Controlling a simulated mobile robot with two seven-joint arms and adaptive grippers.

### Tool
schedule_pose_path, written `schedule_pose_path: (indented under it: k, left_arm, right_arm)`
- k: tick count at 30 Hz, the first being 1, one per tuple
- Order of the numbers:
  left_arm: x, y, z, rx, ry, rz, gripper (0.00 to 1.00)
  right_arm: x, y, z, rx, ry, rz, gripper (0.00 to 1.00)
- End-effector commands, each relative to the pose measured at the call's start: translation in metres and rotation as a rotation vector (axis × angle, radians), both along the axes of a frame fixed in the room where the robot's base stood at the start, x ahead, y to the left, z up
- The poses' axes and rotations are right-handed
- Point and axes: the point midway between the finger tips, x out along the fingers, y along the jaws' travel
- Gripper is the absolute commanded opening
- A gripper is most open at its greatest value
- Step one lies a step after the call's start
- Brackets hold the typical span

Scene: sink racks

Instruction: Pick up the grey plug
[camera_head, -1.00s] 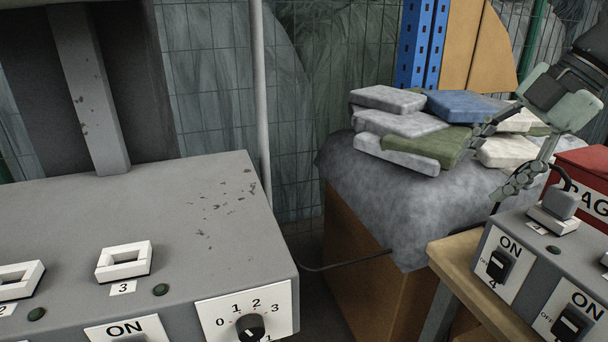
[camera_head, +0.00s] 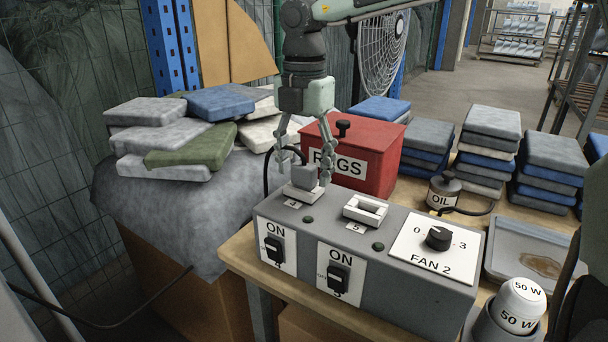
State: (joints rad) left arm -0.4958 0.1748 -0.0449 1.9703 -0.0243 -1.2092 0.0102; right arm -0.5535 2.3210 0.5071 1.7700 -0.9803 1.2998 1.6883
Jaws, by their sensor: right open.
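The grey plug (camera_head: 304,177) sits upright in the white socket marked 4 (camera_head: 303,194) on the grey switch box (camera_head: 388,290). A dark cord loops from it to the left and behind. My right gripper (camera_head: 303,168) points down over the plug, open. One finger is on the plug's left side and the other on its right. I cannot tell whether either finger touches the plug. My left gripper is not in view.
A red RAGS box (camera_head: 378,165) stands close behind the gripper. Folded cloths (camera_head: 190,150) are piled to the left. Socket 5 (camera_head: 365,210) is empty. An oil can (camera_head: 443,190), a metal tray (camera_head: 530,250) and a 50 W bulb (camera_head: 520,305) are on the right.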

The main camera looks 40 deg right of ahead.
Motion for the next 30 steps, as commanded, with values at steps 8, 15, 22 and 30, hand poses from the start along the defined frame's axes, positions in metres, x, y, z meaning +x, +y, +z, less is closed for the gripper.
schedule_pose_path:
  k: [8, 15, 22, 30]
  left_arm:
    - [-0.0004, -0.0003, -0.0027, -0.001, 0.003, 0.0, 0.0]
    - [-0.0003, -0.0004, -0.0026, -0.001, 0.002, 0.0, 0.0]
    - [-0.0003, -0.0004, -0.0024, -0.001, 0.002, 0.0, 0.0]
    - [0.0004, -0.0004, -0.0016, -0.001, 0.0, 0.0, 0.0]
  right_arm:
    - [0.0001, 0.0003, -0.0074, 0.002, -0.001, -0.001, 0.62]
    - [0.0, 0.0003, -0.0071, 0.002, -0.001, -0.001, 0.37]
    - [0.0, 0.0003, -0.007, 0.002, -0.001, -0.001, 0.09]
    - [0.0002, 0.0004, -0.0056, 0.001, -0.003, 0.0, 0.08]
